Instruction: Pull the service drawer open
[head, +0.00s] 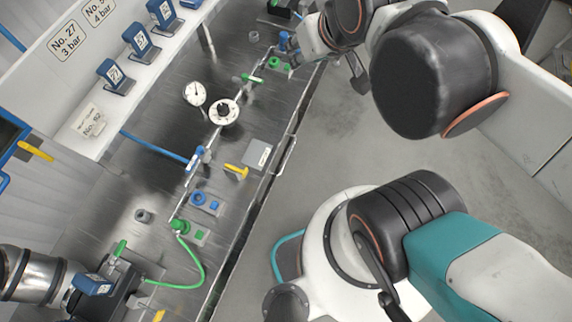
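A thin bar handle (286,155) runs along the front edge of the metal bench, and the front below it is seen almost edge-on. I cannot tell for sure whether this is the service drawer or whether it stands open at all. My gripper (345,66) is at the top middle, by the far end of the bench's front edge. It is apart from that bar handle. One dark finger shows over the grey floor; the rest is partly hidden by my arm, so its opening is unclear.
The bench top (160,170) carries a pipe line with a gauge (194,93), a round white fitting (223,112), valves and a green hose (202,268). A white shelf (65,105) holds blue labelled units (115,76). Grey floor (335,140) is free beside the bench.

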